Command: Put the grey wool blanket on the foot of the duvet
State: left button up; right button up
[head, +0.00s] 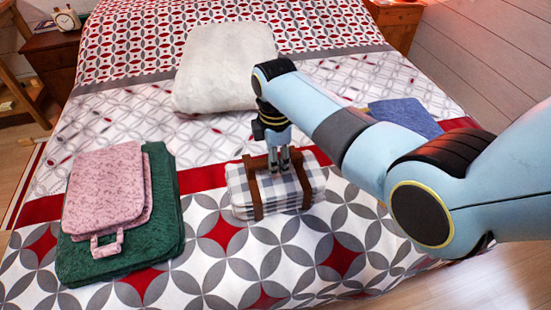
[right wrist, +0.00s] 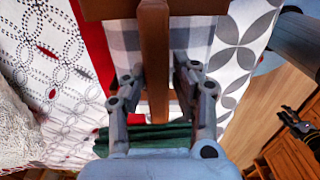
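A folded grey-and-white checked blanket (head: 287,190) with brown straps and a handle lies on the duvet (head: 215,260), just below its red band. It is the only grey folded blanket I see. My right gripper (head: 279,165) points down at it from above. In the right wrist view, the fingers (right wrist: 160,85) stand on either side of a brown strap (right wrist: 155,55), with a gap at the right finger, so the gripper looks open. A dark gripper-like shape (right wrist: 295,125) at the right of that view may be my left gripper; its fingers are unclear. The head view does not show it.
A pink folded piece with a handle (head: 104,187) lies on a green folded blanket (head: 165,215) at the left. A white cushion (head: 225,65) lies behind, and a blue folded cloth (head: 408,115) lies partly behind my right arm. The duvet's front middle is clear.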

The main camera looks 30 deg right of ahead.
jog(key=shift+o, duration=1.3)
notch_tip(320, 180, up, 12)
jog(key=p, duration=0.2)
